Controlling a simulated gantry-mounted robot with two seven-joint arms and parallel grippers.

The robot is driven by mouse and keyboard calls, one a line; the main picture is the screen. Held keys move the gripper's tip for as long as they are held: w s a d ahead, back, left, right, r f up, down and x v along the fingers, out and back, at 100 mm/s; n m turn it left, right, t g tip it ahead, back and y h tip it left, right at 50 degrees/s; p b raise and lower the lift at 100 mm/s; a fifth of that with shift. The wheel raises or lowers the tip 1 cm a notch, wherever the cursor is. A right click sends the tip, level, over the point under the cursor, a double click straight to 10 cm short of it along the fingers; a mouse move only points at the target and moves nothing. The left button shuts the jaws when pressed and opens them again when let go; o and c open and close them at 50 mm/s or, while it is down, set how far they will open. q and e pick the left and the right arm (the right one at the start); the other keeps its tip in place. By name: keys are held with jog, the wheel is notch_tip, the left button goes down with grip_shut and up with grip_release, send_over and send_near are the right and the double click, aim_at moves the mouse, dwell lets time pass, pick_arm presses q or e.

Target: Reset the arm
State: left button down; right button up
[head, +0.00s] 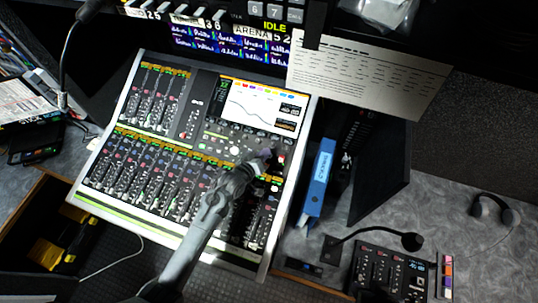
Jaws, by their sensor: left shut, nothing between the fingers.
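My left arm comes in from the bottom and reaches up and right across the white audio mixing console. My left gripper (271,157) is shut and empty at the arm's far end. It is over the right part of the console (227,244), just below the console's lit screen (262,106). I cannot tell whether the fingertips touch the panel. The arm hides some of the faders and buttons beneath it. My right gripper is not in view.
A blue binder (319,183) stands right of the console, beside a dark panel (384,174). A printed sheet (368,77) hangs above. A gooseneck microphone (410,241), a small control panel (390,272) and a headset (495,208) are at right. A yellow-and-black item (48,252) is lower left.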

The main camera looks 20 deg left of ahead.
pick_arm(q)
jog(key=shift+s+f, duration=0.1)
jog(key=shift+g, duration=0.7)
jog(key=s+f, duration=0.6)
jog(key=shift+s+a, duration=0.25)
jog(key=shift+m+g, duration=0.3)
jog(key=shift+m, duration=0.1)
jog(key=s, duration=0.7)
jog(key=shift+s+a, duration=0.1)
jog(key=shift+a, duration=0.2)
jog(key=s+a+r+m+g+y, duration=0.1)
jog(key=s+r+m+g, duration=0.25)
jog(key=s+r, duration=0.45)
jog(key=s+a+r+m+g+y, duration=0.15)
jog(key=s+r+m+g, duration=0.35)
jog(key=s, duration=0.6)
notch_tip(320, 180, up, 15)
jog(key=n+p, duration=0.2)
jog(key=p, duration=1.2)
jog(key=shift+w+d+t, duration=0.15)
jog(key=shift+w+t, duration=0.05)
jog(key=shift+t, duration=0.25)
